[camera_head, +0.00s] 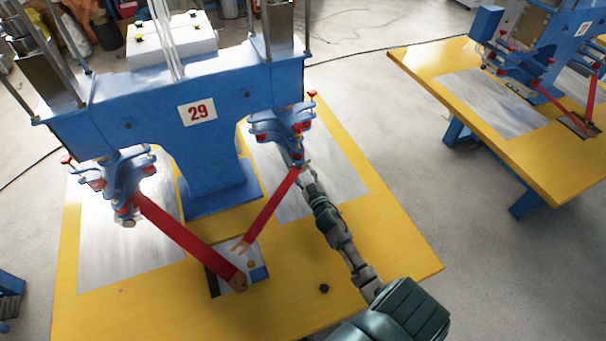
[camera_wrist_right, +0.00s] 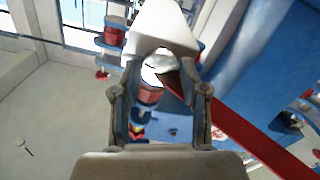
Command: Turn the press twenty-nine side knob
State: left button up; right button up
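Press twenty-nine is a blue frame with a "29" plate (camera_head: 197,112). Blue knob assemblies hang on its right side (camera_head: 280,126) and left side (camera_head: 122,178), each with small red knobs. My right gripper (camera_head: 306,172) is just below the right assembly, beside the upper end of a red lever (camera_head: 272,208). In the right wrist view my right gripper (camera_wrist_right: 163,100) is open, with a pale round end (camera_wrist_right: 158,68) and a red part (camera_wrist_right: 150,95) showing between its fingers. I cannot tell whether it touches them. My left gripper is not in view.
The yellow table (camera_head: 395,250) has grey metal sheets and a longer red lever (camera_head: 185,238) to the left. A small dark knob (camera_head: 324,288) lies near the front. Another blue press on a yellow table (camera_head: 545,175) stands to the right, across open floor.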

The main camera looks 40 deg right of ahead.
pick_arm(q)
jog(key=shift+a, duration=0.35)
